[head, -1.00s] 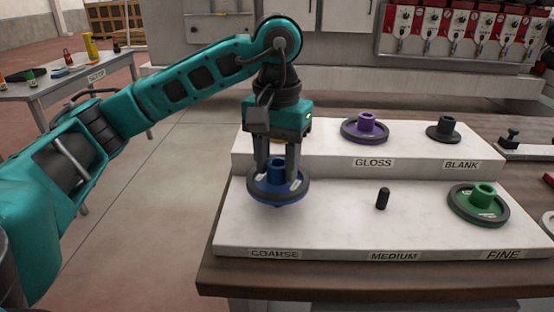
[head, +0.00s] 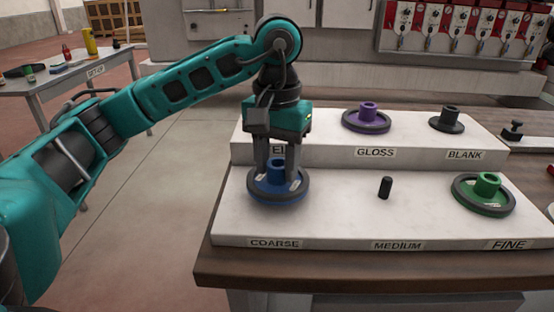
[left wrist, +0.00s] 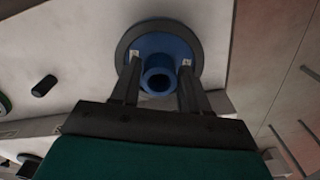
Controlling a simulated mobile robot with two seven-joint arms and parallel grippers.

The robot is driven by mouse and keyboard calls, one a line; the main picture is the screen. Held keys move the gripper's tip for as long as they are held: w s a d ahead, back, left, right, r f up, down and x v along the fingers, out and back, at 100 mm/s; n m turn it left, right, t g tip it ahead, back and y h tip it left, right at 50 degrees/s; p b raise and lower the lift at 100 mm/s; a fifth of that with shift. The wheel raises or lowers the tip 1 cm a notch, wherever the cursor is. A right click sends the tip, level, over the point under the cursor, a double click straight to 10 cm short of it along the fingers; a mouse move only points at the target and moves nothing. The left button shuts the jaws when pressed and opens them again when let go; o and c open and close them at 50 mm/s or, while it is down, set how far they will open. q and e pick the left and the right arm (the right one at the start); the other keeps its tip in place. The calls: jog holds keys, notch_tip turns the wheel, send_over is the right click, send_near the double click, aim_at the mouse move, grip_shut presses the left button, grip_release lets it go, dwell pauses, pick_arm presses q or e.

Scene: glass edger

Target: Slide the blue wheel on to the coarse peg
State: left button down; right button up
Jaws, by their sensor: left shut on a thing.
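The blue wheel (head: 277,191) has a dark rim and a blue hub. It sits level, low over or on the lower white step (head: 335,225), behind the COARSE label (head: 274,243). My left gripper (head: 277,174) points down and is shut on the blue wheel's hub, one finger on each side. In the left wrist view the left gripper (left wrist: 160,63) also holds the blue wheel (left wrist: 159,44) around its hub. The coarse peg is hidden under the wheel, and I cannot tell whether the wheel rests on the step. My right gripper is not in view.
A bare black peg (head: 385,187) stands behind the MEDIUM label. A green wheel (head: 484,194) sits at FINE. On the upper step are a purple wheel (head: 366,119) at GLOSS and a black piece (head: 447,119) at BLANK. A side table (head: 60,79) stands at the left.

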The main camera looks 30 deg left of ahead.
pick_arm(q)
jog(key=shift+f+b, duration=0.8)
jog(key=shift+f, duration=0.2)
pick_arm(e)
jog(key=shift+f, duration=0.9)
pick_arm(q)
jog(key=shift+c, duration=2.4)
grip_release()
jog(key=shift+r, duration=0.2)
notch_tip(320, 180, up, 13)
jog(key=p, duration=0.5)
jog(key=shift+f, duration=0.2)
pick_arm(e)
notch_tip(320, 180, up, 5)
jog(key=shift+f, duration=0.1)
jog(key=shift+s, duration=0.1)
